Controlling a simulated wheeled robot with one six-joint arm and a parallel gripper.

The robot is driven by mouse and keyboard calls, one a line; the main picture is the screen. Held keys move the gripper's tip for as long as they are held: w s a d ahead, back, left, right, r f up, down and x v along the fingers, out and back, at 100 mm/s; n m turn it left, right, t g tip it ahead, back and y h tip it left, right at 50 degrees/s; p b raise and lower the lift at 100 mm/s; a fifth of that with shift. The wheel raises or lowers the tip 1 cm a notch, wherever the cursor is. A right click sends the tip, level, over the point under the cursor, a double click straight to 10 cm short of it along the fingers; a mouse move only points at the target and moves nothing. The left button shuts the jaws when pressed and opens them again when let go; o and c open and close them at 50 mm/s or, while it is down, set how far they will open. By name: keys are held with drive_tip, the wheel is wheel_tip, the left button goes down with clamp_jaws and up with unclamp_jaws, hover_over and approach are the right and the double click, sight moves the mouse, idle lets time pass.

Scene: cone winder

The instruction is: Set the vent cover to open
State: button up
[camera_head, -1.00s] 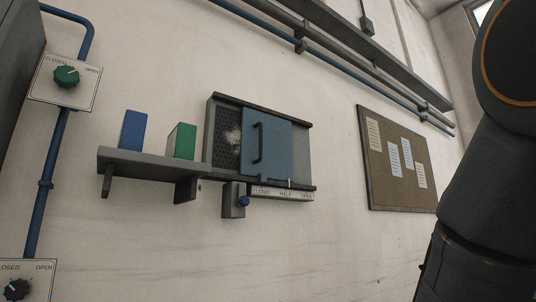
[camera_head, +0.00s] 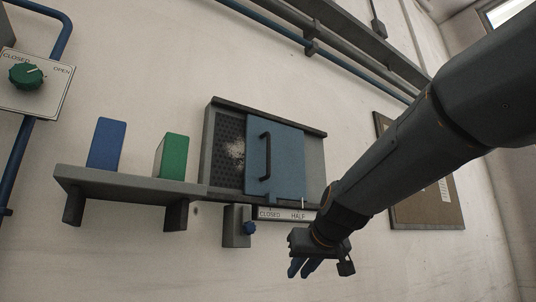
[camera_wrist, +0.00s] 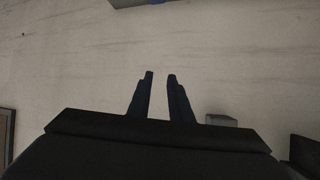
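The vent cover (camera_head: 287,160) is a blue sliding panel with a black upright handle (camera_head: 265,156), set in a dark frame on the wall. It covers the middle and right of the frame; a perforated grille (camera_head: 226,150) with a pale patch shows to its left. A small white pointer (camera_head: 303,203) at its lower edge stands near HALF on the label strip (camera_head: 282,214); my arm hides the strip's right end. My gripper (camera_head: 306,268) is below and right of the vent, touching nothing. The wrist view shows its two fingers (camera_wrist: 160,79) apart with nothing between them.
A grey shelf (camera_head: 130,185) left of the vent bears a blue block (camera_head: 106,144) and a green block (camera_head: 171,156). A notice board (camera_head: 425,212) is partly behind my arm. The lower wall is clear.

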drive_tip(key=a+r+n+t+y+p, duration=0.1)
drive_tip(key=a+r+t+y, duration=0.15)
drive_tip(key=r, duration=1.65)
drive_tip(key=n+t+p, duration=0.1)
drive_tip(key=t+p, duration=0.1)
drive_tip(key=t, duration=0.1)
approach(269, 145)
drive_tip(key=w, duration=0.3)
drive_tip(key=shift+y, duration=0.45)
drive_tip(key=p+x, duration=0.1)
drive_tip(key=x, duration=0.4)
drive_tip(key=p+x, duration=0.1)
drive_tip(key=x, duration=0.1)
drive_tip(key=shift+w+a+f+p, duration=0.2)
drive_tip(key=shift+w+a+p, duration=0.1)
drive_tip(key=shift+a, duration=0.15)
clamp_jaws()
